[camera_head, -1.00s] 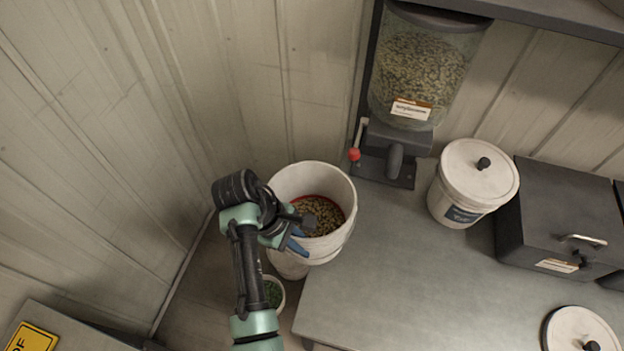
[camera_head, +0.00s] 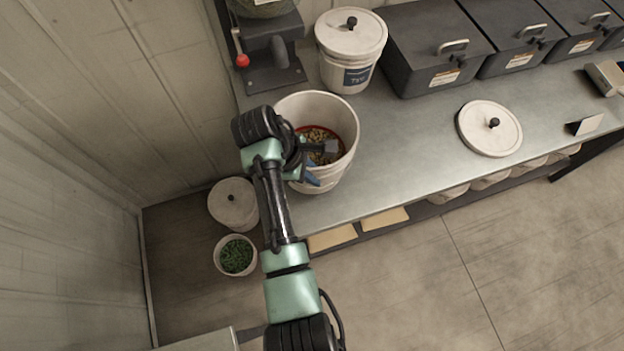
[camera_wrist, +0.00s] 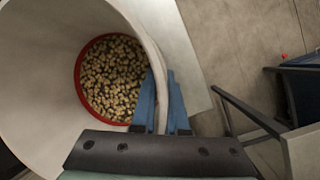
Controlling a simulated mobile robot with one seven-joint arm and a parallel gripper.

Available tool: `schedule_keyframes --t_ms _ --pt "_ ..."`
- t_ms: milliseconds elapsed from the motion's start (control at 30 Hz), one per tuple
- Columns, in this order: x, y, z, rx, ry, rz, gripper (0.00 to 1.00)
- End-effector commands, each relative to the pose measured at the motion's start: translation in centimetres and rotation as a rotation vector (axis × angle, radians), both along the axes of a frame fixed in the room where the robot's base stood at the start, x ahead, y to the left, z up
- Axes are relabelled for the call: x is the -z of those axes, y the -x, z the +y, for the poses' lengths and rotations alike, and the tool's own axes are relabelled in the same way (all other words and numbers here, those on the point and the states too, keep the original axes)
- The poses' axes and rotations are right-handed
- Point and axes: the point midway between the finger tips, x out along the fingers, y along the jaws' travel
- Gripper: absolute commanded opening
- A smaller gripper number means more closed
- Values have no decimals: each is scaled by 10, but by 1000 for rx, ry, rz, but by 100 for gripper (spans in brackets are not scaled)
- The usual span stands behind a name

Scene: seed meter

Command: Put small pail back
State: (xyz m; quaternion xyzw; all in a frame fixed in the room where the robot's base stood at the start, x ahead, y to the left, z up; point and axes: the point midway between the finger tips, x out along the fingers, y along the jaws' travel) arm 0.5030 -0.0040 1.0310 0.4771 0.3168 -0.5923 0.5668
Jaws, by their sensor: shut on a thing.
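A white pail (camera_head: 338,172) with pellets and a red ring inside sits in the picture at the left end of the metal counter. In the wrist view the pail (camera_wrist: 50,60) fills the left side, with tan pellets (camera_wrist: 115,80) deep inside. My gripper (camera_head: 312,177) is shut on the pail's rim. In the wrist view my gripper (camera_wrist: 165,105) has one blue finger inside the wall and one outside. The pail hides part of the counter's edge, and I cannot tell whether its base touches the counter.
A dispenser with a red-knobbed lever (camera_head: 242,61) stands behind the pail. A lidded white bucket (camera_head: 350,60), dark bins (camera_head: 432,50) and a loose lid (camera_head: 489,128) are on the counter (camera_head: 400,130). On the floor are a lidded pail (camera_head: 232,205) and a bucket of greens (camera_head: 236,255).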

Motion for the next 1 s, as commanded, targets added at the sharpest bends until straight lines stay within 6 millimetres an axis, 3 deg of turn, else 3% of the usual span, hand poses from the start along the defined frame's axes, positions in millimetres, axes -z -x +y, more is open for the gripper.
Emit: schedule_keyframes --t_ms 333,800,833,967,1000 --pt "36 -2 0 -1 1 -7 0" --pt "44 -2 1 0 0 -9 0" --pt "46 0 1 0 0 -1 17" --pt "46 0 1 0 0 -1 40" --pt "45 0 1 0 0 -1 42"
